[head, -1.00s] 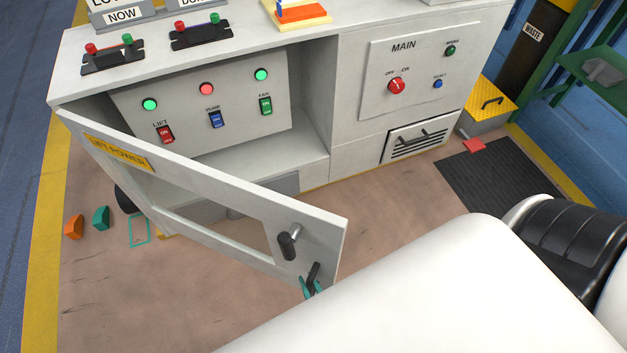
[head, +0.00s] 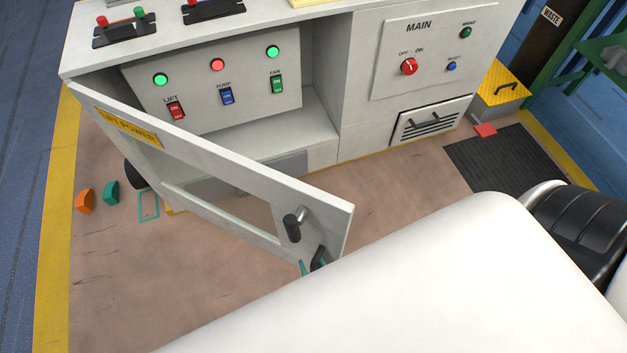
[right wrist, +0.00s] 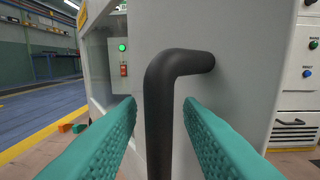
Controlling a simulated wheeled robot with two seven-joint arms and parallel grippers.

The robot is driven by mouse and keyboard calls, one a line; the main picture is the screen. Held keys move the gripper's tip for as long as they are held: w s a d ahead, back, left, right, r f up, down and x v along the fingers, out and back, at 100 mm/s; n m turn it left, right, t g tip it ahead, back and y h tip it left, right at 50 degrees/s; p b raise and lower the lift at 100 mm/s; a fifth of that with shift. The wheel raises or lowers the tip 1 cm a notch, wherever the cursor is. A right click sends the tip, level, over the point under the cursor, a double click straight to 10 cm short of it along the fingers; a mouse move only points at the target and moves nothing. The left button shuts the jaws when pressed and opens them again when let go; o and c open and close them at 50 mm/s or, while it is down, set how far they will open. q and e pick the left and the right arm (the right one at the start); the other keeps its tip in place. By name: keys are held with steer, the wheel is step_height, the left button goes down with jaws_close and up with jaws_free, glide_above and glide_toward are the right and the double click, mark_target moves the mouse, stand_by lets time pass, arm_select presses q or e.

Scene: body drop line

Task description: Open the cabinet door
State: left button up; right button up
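The grey cabinet door (head: 190,160), labelled LIFT POWER, stands partly open, swung out from its left hinge side. In the head view my white arm hides most of that gripper. My left gripper is not in view.
Inside the cabinet is a panel with LIFT, PUMP and FAN switches (head: 227,96). The MAIN panel (head: 420,55) is to its right. Orange (head: 84,201) and teal (head: 111,193) wedges lie on the floor at left. A black mat (head: 500,165) lies at right.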

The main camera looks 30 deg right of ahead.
steer(key=s, duration=0.7)
steer(key=shift+s+a, duration=0.15)
steer(key=shift+a, duration=0.2)
steer(key=shift+c, duration=0.2)
